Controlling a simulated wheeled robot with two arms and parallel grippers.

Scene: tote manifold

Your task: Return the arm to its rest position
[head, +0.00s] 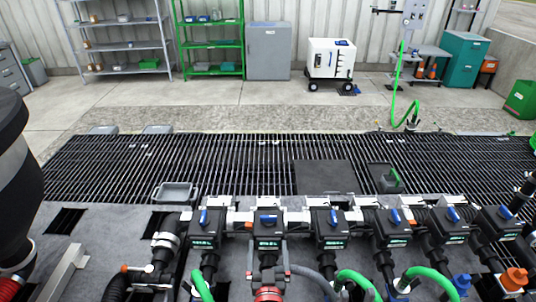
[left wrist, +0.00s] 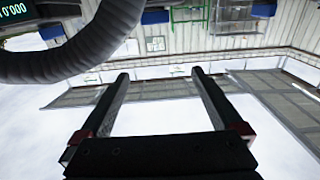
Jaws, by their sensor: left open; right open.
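My left gripper (head: 267,243) is in front of the second meter from the left on the manifold in the head view. In the left wrist view, the same gripper (left wrist: 158,78) shows two dark fingers with red bases, spread apart with nothing between them. That view is upside down. A grey ribbed hose (left wrist: 85,55) and part of a meter display (left wrist: 15,10) show close to the fingers at the top left. I do not see my right gripper in either view.
The row of black meters (head: 330,240) with blue handles crosses the near side. Green hoses (head: 430,277) and a grey hose (head: 312,280) rise there. Shelves and a white cart (head: 331,60) stand far back.

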